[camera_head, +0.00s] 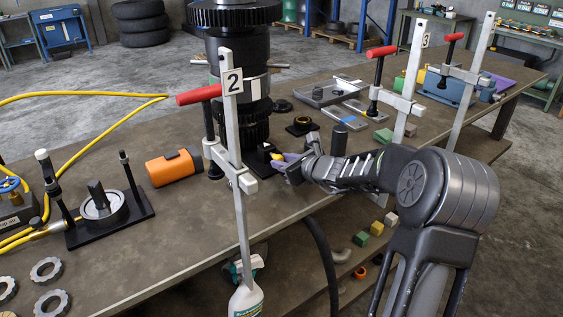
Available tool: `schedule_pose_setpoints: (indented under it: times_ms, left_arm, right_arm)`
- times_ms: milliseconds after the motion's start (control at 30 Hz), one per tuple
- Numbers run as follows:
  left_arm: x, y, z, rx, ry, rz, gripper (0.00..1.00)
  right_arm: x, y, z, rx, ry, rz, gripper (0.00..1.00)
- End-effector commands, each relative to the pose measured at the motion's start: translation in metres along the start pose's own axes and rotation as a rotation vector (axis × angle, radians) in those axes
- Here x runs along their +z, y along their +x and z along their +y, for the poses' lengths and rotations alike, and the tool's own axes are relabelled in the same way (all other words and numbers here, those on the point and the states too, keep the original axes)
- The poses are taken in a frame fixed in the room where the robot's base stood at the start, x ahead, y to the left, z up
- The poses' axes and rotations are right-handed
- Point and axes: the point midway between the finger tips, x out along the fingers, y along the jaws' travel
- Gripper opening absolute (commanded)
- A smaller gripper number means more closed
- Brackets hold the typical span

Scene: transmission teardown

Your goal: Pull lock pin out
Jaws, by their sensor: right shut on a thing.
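The transmission (240,85), a tall dark stack of gears and shafts, stands upright on the workbench behind a clamp. My right gripper (283,163) reaches in from the right, low beside the transmission's base. Its jaws are shut on a small part with a yellow end (277,156), which looks like the lock pin. The fingers hide most of this part, and I cannot tell whether it is still seated in the black base (262,160). My left gripper is not in view.
A clamp with a red handle (200,94) and tag "2" rises in front of the transmission. An orange tool (173,167) and a black fixture (135,208) lie to the left on the workbench (190,235). Yellow hose (80,95) loops at the left. More clamps stand at the right.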

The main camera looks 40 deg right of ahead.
Motion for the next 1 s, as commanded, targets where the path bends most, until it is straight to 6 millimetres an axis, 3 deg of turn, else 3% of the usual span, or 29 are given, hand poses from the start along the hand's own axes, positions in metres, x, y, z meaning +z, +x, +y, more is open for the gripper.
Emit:
schedule_pose_setpoints:
  times_ms: [300, 633, 767, 1000]
  left_arm:
    - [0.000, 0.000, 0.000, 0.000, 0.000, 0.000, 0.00]
    - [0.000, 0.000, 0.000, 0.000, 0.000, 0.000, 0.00]
    - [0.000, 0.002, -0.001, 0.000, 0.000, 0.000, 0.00]
    - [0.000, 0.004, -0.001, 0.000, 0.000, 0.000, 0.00]
  right_arm:
    - [-0.002, 0.000, 0.000, 0.001, 0.000, 0.005, 0.48]
    - [-0.002, -0.004, 0.000, -0.001, 0.000, 0.003, 0.48]
    - [-0.001, -0.017, 0.000, -0.001, -0.003, 0.003, 0.48]
    - [-0.002, -0.058, -0.001, -0.003, -0.001, 0.004, 0.48]
